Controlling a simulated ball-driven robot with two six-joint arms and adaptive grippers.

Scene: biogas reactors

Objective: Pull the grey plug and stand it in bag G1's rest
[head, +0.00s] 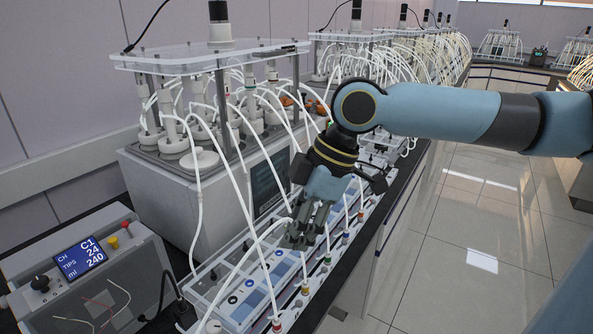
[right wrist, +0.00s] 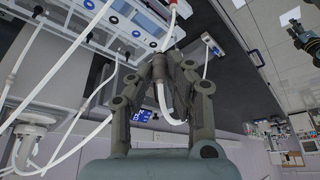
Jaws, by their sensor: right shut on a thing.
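My right gripper (head: 300,238) is over the near row of long white blocks, fingers pointing down. In the right wrist view its fingers (right wrist: 168,58) are closed around the end of a white tube (right wrist: 164,103), which bends between them. The plug at that end is mostly hidden by the fingers, so its colour cannot be told. Plugs with coloured collars stand along the row's front edge, among them a red one (head: 277,324), an orange one (head: 305,289) and a green one (head: 327,260). I cannot make out bag G1 or its rest. My left gripper is out of view.
A grey reactor bath (head: 165,195) with several bottles and a clear top plate (head: 195,60) stands behind the row. Many white tubes loop around the gripper. A control box (head: 85,265) with a blue screen is at lower left. The floor aisle (head: 480,220) is clear.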

